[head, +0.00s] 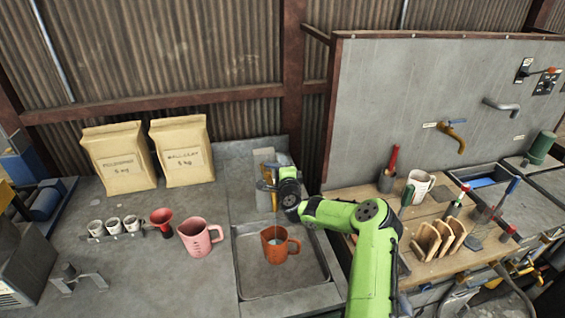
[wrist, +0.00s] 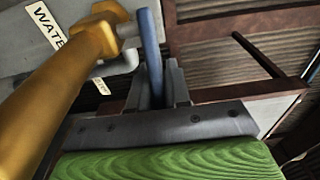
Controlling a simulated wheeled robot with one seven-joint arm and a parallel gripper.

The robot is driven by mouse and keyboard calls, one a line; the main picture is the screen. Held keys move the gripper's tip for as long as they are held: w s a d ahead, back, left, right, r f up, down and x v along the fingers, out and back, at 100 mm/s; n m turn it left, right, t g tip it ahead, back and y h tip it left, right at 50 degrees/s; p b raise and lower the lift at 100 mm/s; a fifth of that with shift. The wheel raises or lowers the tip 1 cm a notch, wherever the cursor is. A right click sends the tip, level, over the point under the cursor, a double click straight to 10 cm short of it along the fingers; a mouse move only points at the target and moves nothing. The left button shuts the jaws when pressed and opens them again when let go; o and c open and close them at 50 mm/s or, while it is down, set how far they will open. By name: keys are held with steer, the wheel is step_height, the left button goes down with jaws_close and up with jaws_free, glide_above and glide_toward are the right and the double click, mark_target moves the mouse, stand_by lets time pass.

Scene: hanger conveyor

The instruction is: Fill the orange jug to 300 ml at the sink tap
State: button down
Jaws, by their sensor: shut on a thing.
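The orange jug (head: 270,256) stands upright in the shallow metal sink (head: 248,287), its handle to the right. A pale patch shows inside it, perhaps water; the level cannot be read. The yellow sink tap (head: 266,185) is on a grey panel above the jug, mostly hidden by my arm. The wrist view shows its thick yellow pipe (wrist: 50,85) and a blue lever (wrist: 150,50). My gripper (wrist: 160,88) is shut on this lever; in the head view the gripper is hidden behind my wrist.
A pink jug (head: 197,240), red funnel (head: 162,219) and several small cups (head: 113,226) stand left of the sink, with two paper sacks (head: 183,150) behind. A wooden bench (head: 435,268) with tools and holders is to the right.

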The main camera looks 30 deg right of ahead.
steer(key=c, duration=1.2)
jaws_free()
steer(key=shift+o, duration=0.2)
steer(key=b+v, duration=0.8)
steer(key=v, duration=0.7)
steer(key=shift+s+a, duration=0.2)
steer(key=shift+s, duration=0.15)
